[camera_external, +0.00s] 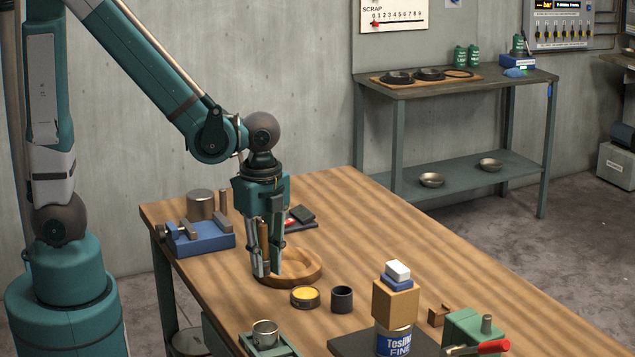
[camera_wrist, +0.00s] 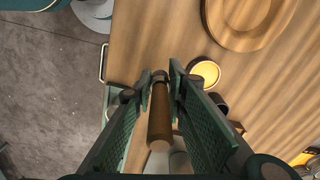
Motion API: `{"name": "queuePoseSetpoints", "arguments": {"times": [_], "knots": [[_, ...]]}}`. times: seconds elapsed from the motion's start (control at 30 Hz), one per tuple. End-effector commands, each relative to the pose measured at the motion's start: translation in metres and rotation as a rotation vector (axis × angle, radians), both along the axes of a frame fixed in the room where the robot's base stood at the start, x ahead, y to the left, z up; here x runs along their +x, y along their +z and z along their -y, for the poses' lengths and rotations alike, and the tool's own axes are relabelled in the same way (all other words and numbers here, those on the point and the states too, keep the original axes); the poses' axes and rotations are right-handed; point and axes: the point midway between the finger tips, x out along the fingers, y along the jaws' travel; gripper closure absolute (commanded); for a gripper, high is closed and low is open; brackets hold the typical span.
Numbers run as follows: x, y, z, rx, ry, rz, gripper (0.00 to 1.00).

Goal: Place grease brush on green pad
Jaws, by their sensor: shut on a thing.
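My gripper (camera_external: 268,272) points down above the table, near the round wooden dish. In the wrist view, my gripper (camera_wrist: 161,78) is shut on a brown wooden handle with a pale end, which looks like the grease brush (camera_wrist: 160,118). The brush also shows as a brown strip between the fingers in the external view (camera_external: 264,236). A green pad-like base (camera_external: 284,350) lies at the table's front edge, with a metal cup (camera_external: 265,333) on it. I cannot tell for certain that this is the green pad.
The wooden dish (camera_external: 312,277) sits just beside my fingers. A yellow-filled tin (camera_external: 305,297) and a dark cup (camera_external: 342,299) stand to the right. A blue fixture (camera_external: 202,240) is at back left. A wooden block on a can (camera_external: 395,300) and a green vise (camera_external: 475,328) stand front right.

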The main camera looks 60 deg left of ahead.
Motion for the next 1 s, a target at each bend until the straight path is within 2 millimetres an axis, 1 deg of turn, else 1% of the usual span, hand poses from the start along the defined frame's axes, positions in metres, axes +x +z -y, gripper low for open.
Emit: {"name": "queuePoseSetpoints", "arguments": {"times": [0.17, 0.27, 0.47, 0.77, 1.0], "knots": [[0.008, 0.002, -0.004, 0.000, 0.020, 0.000, 0.97], [0.018, 0.004, -0.008, 0.000, 0.046, 0.000, 0.97], [0.050, 0.011, -0.026, 0.000, 0.136, 0.000, 0.97], [0.112, 0.023, -0.071, 0.000, 0.319, 0.000, 0.97], [0.159, 0.030, -0.117, 0.000, 0.468, 0.000, 0.97]]}}
